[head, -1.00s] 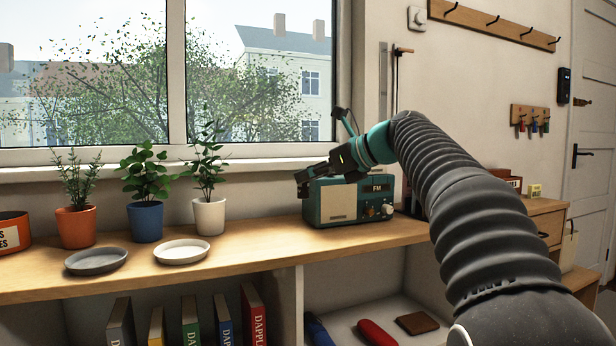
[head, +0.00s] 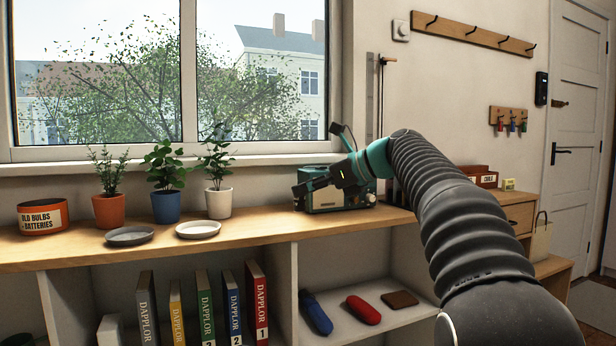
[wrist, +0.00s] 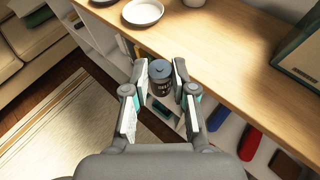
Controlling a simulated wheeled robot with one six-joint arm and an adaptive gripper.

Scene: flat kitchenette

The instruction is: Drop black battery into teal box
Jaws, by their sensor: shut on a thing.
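The black battery (wrist: 161,84) is a dark cylinder with a grey-blue end, seen in the wrist view. My gripper (wrist: 160,73) is shut on it, one finger on each side, and holds it out beyond the shelf's front edge. In the head view my gripper (head: 312,186) is in front of the radio, and I cannot make out the battery there. No teal box can be made out in either current view.
A teal radio (head: 330,201) stands on the wooden shelf top (head: 250,228). Left of it are three potted plants, a white saucer (head: 198,230), a grey saucer (head: 130,236) and an orange tin (head: 42,218) labelled for old bulbs and batteries. Books stand below.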

